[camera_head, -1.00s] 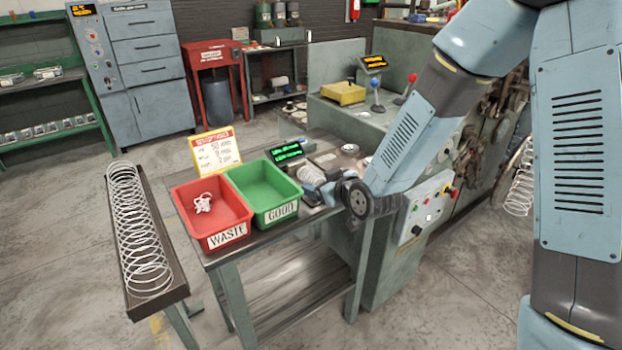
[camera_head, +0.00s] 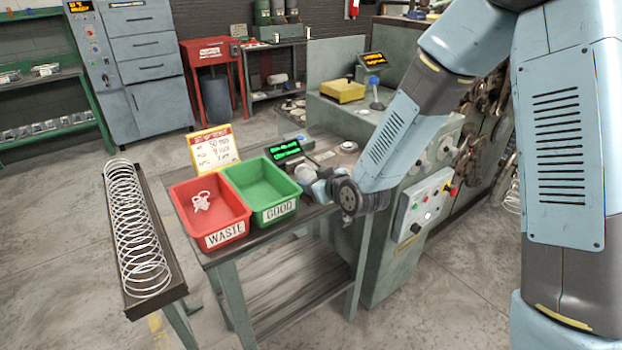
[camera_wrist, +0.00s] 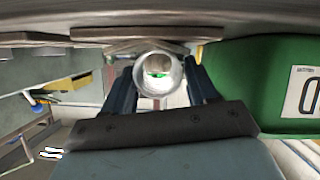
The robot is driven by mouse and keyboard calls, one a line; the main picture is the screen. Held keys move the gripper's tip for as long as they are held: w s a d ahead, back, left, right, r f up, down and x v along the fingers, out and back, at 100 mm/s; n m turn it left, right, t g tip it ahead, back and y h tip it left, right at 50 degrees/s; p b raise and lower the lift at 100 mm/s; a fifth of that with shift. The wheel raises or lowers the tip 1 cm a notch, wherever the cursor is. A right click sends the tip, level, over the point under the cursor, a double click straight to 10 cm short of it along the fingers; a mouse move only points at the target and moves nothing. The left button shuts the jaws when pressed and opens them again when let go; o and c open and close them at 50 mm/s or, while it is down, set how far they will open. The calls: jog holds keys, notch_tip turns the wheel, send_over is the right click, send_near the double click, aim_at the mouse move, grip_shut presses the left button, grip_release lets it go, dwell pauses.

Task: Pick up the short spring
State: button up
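The short spring (camera_head: 305,173) is a small pale coil on the bench, just right of the green bin. In the wrist view the spring (camera_wrist: 158,75) shows end-on as a round pale ring with a hollow middle. My gripper (camera_head: 322,185) is low over the bench, right beside the spring and partly covering it. In the wrist view my gripper (camera_wrist: 160,80) has one dark finger on each side of the spring. The fingers are spread about as wide as the coil; any contact is hard to see.
The green GOOD bin (camera_head: 280,206) is close left of my gripper, and the red WASTE bin (camera_head: 225,231) is beyond it. A small green-lit display (camera_head: 285,151) stands behind the spring. The coiler's control panel (camera_head: 428,207) is to the right. A long spring (camera_head: 140,235) lies on a rack at left.

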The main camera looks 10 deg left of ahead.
jog(key=shift+w+d+r, duration=0.1)
jog(key=shift+w+d, duration=0.35)
jog(key=shift+d, duration=0.05)
jog(key=c, duration=0.3)
jog(key=shift+s+a, duration=0.2)
jog(key=shift+c, duration=0.6)
